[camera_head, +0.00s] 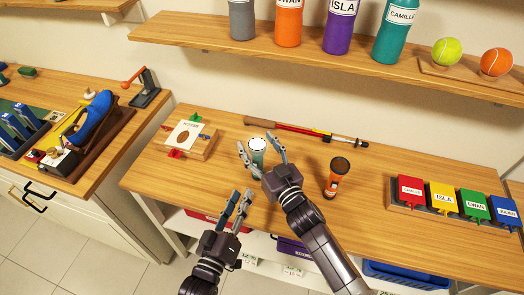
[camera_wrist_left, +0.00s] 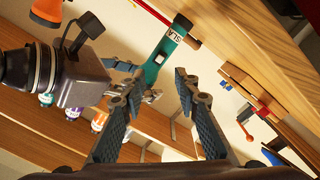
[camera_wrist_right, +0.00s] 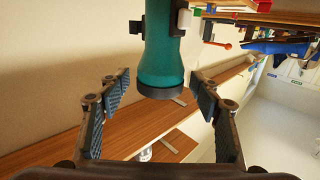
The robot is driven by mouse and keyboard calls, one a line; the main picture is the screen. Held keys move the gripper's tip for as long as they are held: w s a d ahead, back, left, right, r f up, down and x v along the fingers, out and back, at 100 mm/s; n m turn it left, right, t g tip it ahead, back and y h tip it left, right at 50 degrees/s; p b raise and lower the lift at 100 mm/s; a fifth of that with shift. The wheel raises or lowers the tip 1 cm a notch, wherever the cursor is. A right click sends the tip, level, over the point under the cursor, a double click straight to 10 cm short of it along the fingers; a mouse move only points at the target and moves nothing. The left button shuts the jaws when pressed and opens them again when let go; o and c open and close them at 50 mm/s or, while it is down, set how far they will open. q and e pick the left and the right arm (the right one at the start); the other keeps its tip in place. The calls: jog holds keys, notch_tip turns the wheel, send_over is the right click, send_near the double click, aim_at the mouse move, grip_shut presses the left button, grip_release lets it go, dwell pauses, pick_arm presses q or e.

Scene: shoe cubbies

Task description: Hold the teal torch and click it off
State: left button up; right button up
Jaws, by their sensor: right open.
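The teal torch (camera_head: 259,157) stands upright on the wooden table, its pale round lens facing up. It also shows in the right wrist view (camera_wrist_right: 158,55) and, with a white "ISLA" label, in the left wrist view (camera_wrist_left: 160,58). My right gripper (camera_head: 262,148) is open, with its fingers on either side of the torch; in the right wrist view there are gaps between fingers and torch. My left gripper (camera_head: 239,203) is partly open and empty, low at the table's front edge. Whether the lens glows is hard to tell.
An orange torch (camera_head: 334,186) stands to the right. A red and yellow stick (camera_head: 310,130) lies behind. A wooden box with a card (camera_head: 186,134) is at the left; coloured labelled blocks (camera_head: 443,198) sit in a rack at the right. A bottle shelf (camera_head: 330,62) overhangs the back.

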pick_arm(q)
jog(key=shift+c, duration=0.4)
pick_arm(e)
jog(key=c, duration=1.4)
pick_arm(q)
grip_shut()
pick_arm(e)
jog(key=shift+o, duration=0.2)
pick_arm(q)
jog(key=shift+w, duration=0.1)
